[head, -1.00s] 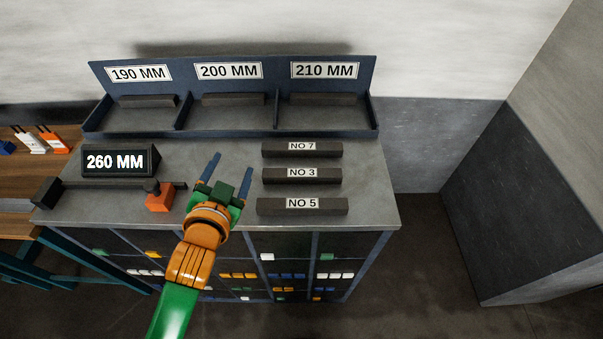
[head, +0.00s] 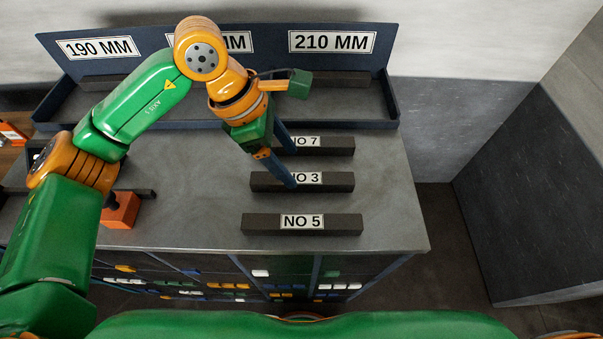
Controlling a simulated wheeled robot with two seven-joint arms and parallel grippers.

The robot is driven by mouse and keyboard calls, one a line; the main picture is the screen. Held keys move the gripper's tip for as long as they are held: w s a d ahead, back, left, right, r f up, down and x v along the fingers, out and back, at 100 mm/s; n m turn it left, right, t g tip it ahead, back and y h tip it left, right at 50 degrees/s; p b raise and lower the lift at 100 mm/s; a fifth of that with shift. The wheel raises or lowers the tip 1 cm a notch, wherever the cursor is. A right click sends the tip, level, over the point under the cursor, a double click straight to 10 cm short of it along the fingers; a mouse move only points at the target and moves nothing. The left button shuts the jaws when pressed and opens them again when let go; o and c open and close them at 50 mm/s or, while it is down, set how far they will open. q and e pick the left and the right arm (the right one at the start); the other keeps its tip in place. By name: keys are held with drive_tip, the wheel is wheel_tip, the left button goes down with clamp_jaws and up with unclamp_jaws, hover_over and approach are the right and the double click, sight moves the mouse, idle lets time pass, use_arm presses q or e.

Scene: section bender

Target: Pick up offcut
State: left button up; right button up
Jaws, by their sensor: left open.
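Three dark bar offcuts with white labels lie in a column on the grey bench top (head: 190,215). The NO 7 offcut (head: 335,146) is farthest back, the NO 3 offcut (head: 335,182) is in the middle, and the NO 5 offcut (head: 262,224) is nearest. My left gripper (head: 291,167) points down over them with its blue fingers apart and nothing between them. One fingertip overlaps the NO 7 label, the other the NO 3 label. Whether either touches a bar I cannot tell. My right gripper is out of view.
A blue rack (head: 390,105) with length labels stands along the back; my arm partly covers the 200 MM label. An orange block (head: 121,212) sits at the left on the bench. The bench's front right corner is clear.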

sight(301, 178)
use_arm(q)
drive_tip(key=p+x, duration=0.2)
drive_tip(key=x, duration=0.2)
drive_tip(key=shift+d+f, duration=0.2)
drive_tip(key=shift+f, duration=0.05)
drive_tip(key=shift+w+f, duration=0.1)
drive_tip(key=shift+f, duration=0.25)
clamp_jaws()
